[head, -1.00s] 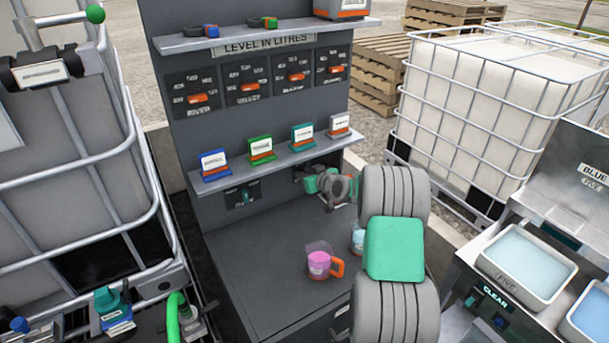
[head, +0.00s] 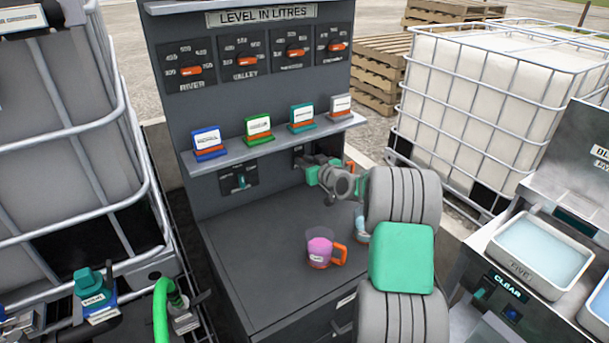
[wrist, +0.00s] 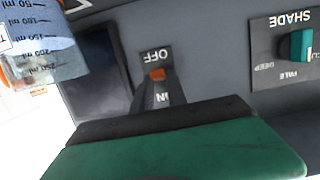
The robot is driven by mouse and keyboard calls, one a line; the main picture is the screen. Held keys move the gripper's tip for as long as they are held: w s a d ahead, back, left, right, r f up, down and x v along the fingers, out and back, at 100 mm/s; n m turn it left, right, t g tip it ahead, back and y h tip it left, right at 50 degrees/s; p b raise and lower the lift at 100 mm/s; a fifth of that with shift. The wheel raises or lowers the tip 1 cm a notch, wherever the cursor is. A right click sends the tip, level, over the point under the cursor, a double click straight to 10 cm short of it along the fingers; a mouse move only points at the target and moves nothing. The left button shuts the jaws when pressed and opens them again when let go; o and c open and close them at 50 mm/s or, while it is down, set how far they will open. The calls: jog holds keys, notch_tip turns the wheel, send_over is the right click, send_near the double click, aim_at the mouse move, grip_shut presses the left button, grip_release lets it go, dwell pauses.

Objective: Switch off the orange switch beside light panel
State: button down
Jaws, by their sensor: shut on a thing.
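The orange switch (wrist: 157,74) shows in the wrist view as a small orange tip, close to the OFF mark on a dark plate. The other mark, below it in the picture, is partly covered. My gripper (wrist: 158,82) reaches to the switch, its narrow dark fingers closed together on it. A dark blank rectangle (wrist: 100,68), perhaps the light panel, lies left of the switch. In the head view my gripper (head: 309,170) is against the back panel under the lower shelf, and my arm hides the switch there.
A SHADE knob (wrist: 300,45) is right of the switch in the wrist view. A jug of pink liquid (head: 320,250) stands on the counter (head: 255,240); a jug of bluish liquid (wrist: 45,50) is close by my gripper. Several labelled blocks line the shelf (head: 230,155) above.

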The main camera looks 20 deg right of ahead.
jog(key=f+t+b, duration=0.1)
jog(key=b, duration=0.4)
jog(key=shift+f+b, duration=0.25)
jog(key=shift+b, duration=0.05)
jog(key=shift+r+t+b, duration=0.25)
jog(key=shift+t+b, duration=0.25)
jog(key=shift+b, duration=0.4)
jog(key=shift+r, duration=0.2)
jog(key=c, duration=1.3)
grip_release()
jog(key=shift+s, duration=0.1)
